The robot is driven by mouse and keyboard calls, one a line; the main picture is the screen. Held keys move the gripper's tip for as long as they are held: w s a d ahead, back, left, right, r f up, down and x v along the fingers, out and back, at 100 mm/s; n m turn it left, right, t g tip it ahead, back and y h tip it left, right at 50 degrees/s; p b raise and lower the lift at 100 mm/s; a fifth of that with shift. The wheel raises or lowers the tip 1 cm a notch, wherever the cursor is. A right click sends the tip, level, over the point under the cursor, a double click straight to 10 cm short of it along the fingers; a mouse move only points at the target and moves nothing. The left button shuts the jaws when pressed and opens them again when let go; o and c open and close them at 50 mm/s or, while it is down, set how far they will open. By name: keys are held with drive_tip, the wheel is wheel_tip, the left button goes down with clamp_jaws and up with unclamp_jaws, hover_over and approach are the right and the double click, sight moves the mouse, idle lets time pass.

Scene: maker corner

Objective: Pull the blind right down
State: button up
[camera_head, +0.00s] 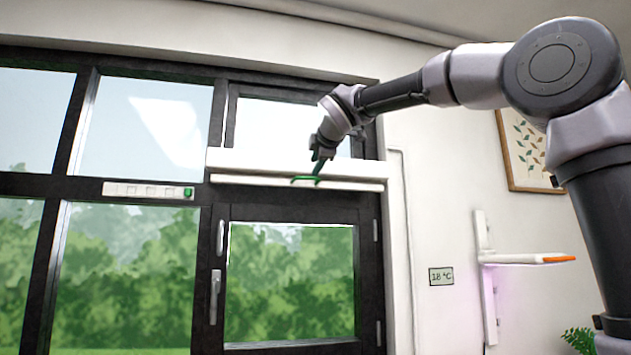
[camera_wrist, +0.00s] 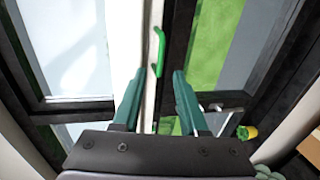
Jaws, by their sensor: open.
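The blind is rolled up in its white case (camera_head: 290,163) above the dark-framed window. Its white bottom bar (camera_head: 240,180) sits just under the case, with a green pull handle (camera_head: 303,180) on it. My gripper (camera_head: 317,168) is at the front of the case, by the handle. In the wrist view, the two teal fingers of my gripper (camera_wrist: 159,76) are apart. The green handle (camera_wrist: 157,50) shows just beyond and between the fingertips, and nothing is clearly gripped. Whether a finger touches it cannot be told.
The window below the blind (camera_head: 290,280) has grey handles on its left. A white strip with a green button (camera_head: 148,190) is on the frame to the left.

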sight(309, 178)
drive_tip(key=x, duration=0.9)
drive_tip(key=shift+w+f, duration=0.1)
drive_tip(key=shift+w, duration=0.25)
clamp_jaws()
idle(0.9)
